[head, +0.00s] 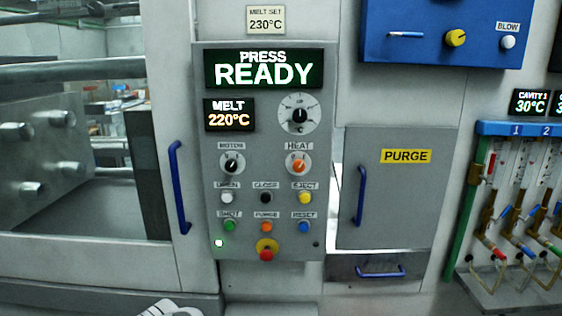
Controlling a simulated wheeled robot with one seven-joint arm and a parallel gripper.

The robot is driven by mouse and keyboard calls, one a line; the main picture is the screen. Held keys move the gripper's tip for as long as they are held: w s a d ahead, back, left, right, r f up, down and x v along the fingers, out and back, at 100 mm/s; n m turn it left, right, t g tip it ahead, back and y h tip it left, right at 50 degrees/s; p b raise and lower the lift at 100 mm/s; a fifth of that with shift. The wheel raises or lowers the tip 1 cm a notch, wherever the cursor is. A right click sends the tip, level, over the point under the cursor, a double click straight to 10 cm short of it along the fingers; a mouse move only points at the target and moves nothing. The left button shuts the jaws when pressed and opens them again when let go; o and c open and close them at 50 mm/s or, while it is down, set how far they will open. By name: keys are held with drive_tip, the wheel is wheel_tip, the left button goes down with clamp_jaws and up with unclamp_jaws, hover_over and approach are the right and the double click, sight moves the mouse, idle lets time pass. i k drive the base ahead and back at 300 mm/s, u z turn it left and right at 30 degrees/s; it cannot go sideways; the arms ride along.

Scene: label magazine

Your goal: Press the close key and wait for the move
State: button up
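The close key is a black round button (265,198) under the label CLOSE, in the middle of the upper button row on the grey control panel (213,150). A white button (227,198) labelled OPEN is to its left, and a yellow button (305,197) labelled EJECT is to its right. The green-lit display (264,69) at the panel's top reads PRESS READY. A second display (229,115) reads MELT 220°C. A green light (219,243) glows at the panel's lower left.
A red mushroom button (266,254) on a yellow base sits low on the panel. A blue door handle (180,187) sticks out left of the panel. The PURGE door (390,205) is to the right. The space before the buttons looks clear.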

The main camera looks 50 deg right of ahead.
sight(265, 198)
drive_tip(key=z, duration=1.4)
